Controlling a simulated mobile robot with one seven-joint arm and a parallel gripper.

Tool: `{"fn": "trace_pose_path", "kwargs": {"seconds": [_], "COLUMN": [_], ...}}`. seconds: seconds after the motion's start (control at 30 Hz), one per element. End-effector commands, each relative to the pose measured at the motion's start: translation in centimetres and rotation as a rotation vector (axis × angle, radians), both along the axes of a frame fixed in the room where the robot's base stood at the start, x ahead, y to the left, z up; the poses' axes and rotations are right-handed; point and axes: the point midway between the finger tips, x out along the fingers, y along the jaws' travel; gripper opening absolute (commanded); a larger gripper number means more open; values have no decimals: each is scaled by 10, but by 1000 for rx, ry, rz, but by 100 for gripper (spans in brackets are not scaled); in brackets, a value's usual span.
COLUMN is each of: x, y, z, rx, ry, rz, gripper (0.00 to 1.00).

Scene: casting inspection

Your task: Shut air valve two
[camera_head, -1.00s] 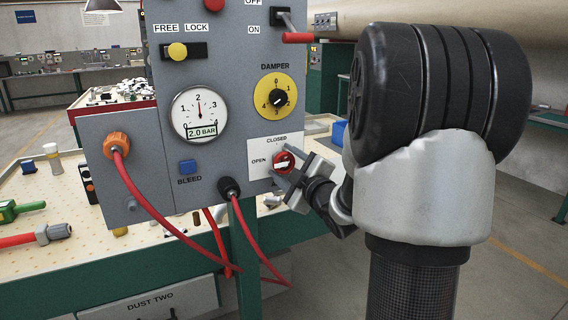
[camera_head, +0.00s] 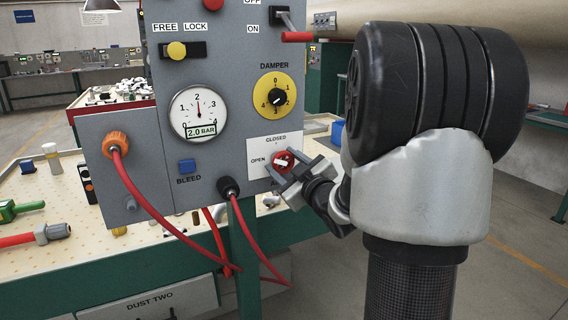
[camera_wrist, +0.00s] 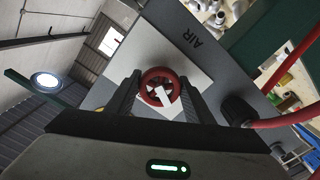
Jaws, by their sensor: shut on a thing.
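The air valve is a red round knob (camera_head: 283,161) with a white pointer bar, on a white plate low on the right of the grey panel (camera_head: 225,60). The plate reads CLOSED above the knob and OPEN to its left. The pointer lies tilted, off the OPEN direction. My gripper (camera_head: 291,169) reaches in from the right and is shut on the knob. In the wrist view the red knob (camera_wrist: 160,88) sits between the two dark fingers, one on each side of its rim. The valve's number is not readable.
A pressure gauge (camera_head: 198,113) reading 2.0 BAR, a yellow damper dial (camera_head: 278,93) and a blue bleed button (camera_head: 187,166) share the panel. Red hoses hang from an orange fitting (camera_head: 116,143) and a black fitting (camera_head: 228,187), close left of my gripper.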

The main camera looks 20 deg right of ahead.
Motion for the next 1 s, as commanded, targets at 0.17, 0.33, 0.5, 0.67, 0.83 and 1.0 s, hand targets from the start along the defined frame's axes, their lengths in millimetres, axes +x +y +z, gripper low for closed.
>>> {"fn": "trace_pose_path", "kwargs": {"seconds": [0.17,0.33,0.5,0.67,0.83,1.0], "x": [1,1,1,1,1,1], "y": [1,1,1,1,1,2], "z": [2,2,3,3,4,4], "rx": [169,330,491,644,797,933], "ry": [4,9,13,19,23,28], "rz": [1,1,2,1,2,2], "gripper": [25,25,25,25,25,25]}}
